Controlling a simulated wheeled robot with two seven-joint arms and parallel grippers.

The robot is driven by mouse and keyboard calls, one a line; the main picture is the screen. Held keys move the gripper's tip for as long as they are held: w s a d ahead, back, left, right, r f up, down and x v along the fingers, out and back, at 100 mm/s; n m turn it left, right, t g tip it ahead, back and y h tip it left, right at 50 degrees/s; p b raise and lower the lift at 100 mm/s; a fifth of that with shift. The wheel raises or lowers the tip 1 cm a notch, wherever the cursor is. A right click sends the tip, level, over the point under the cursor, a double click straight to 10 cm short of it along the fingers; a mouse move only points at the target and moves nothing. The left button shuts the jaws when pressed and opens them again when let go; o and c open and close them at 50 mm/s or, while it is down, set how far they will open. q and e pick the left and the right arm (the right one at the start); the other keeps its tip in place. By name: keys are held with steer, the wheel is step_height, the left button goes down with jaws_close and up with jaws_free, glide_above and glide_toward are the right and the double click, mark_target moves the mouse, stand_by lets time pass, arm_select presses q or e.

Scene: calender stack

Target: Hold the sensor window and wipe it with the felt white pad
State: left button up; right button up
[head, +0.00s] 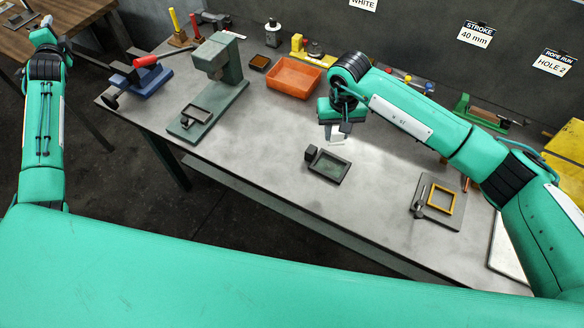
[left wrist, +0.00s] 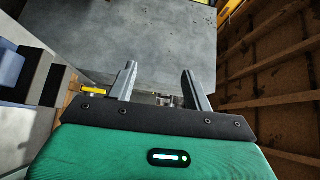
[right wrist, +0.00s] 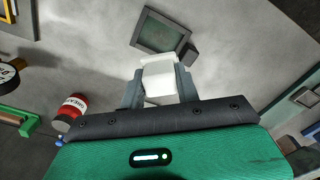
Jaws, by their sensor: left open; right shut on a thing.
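The sensor window (head: 331,167) is a dark-framed, greenish pane with a small dark block at its left corner, lying on the grey table. It also shows in the right wrist view (right wrist: 160,34). My right gripper (head: 337,134) is shut on the white felt pad (right wrist: 159,82), just behind the window in the head view and apart from it. The pad shows partly below the fingers in the head view (head: 338,140). My left gripper (left wrist: 160,84) is open and empty, away from the table at the far left of the head view.
The table (head: 270,180) is clear around the window. An orange tray (head: 293,77), a green press (head: 218,75) and a blue vise (head: 147,80) stand at the back and left. A yellow frame (head: 440,199) lies on a plate at right. A red-and-white can (right wrist: 72,110) shows in the right wrist view.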

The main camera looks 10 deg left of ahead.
arm_select(q)
steer(key=d+r+m+t, duration=0.35)
steer(key=r+m, duration=0.25)
steer(key=r, duration=1.4)
steer(key=w+d+f+m+h, duration=0.3)
steer(key=d+f+m, duration=0.2)
steer(key=d+f, duration=0.4)
steer(key=w+d+f+m+h, duration=0.2)
steer(key=w+d+f+m, duration=0.3)
steer(key=d, duration=0.6)
steer(key=m+g+h, duration=0.6)
steer(key=m+h, duration=0.3)
steer(key=m, duration=0.4)
glide_toward(309, 153)
steer(key=x, duration=1.1)
steer(key=shift+w+d+f, duration=0.1)
steer(key=shift+w+d, duration=0.05)
steer(key=shift+w, duration=0.15)
